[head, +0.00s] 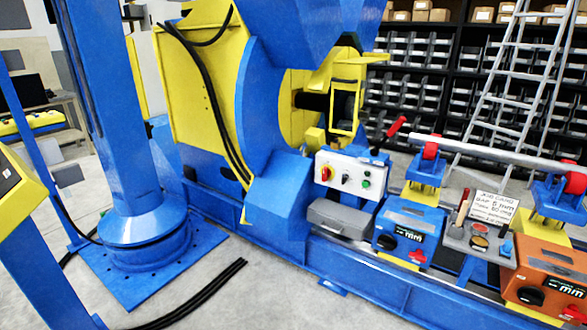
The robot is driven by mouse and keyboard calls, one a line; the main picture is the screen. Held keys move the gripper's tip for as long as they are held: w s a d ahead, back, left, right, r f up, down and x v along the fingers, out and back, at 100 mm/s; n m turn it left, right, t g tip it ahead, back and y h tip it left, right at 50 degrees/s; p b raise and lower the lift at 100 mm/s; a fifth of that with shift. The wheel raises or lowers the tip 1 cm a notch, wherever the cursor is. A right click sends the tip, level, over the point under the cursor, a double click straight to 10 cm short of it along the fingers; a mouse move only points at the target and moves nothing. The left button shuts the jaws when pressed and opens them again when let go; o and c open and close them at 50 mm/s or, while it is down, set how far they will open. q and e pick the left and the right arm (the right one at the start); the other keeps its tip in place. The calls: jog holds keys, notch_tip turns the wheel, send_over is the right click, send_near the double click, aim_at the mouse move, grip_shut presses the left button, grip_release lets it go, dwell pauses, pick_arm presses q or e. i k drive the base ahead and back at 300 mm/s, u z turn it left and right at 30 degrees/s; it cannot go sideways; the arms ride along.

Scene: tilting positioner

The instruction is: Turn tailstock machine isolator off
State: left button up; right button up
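A light grey control box (350,174) is mounted on the blue machine body near the middle of the head view. On its face, a red rotary switch on a yellow plate (326,174) sits at the left. It looks like an isolator, but its handle position is too small to read. A black selector knob (346,179) is in the middle and a green button (366,183) at the right. No label naming the tailstock is legible. Neither of my grippers shows in this view.
A blue column (120,110) stands on a floor plate at the left. Black cables (190,297) lie on the floor. A blue unit (402,234), an orange unit (543,275) and a tool tray (478,240) line the machine's front. Bare floor lies in front.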

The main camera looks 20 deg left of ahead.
aim_at(325, 172)
jog(key=i, duration=0.95)
jog(key=z, duration=0.35)
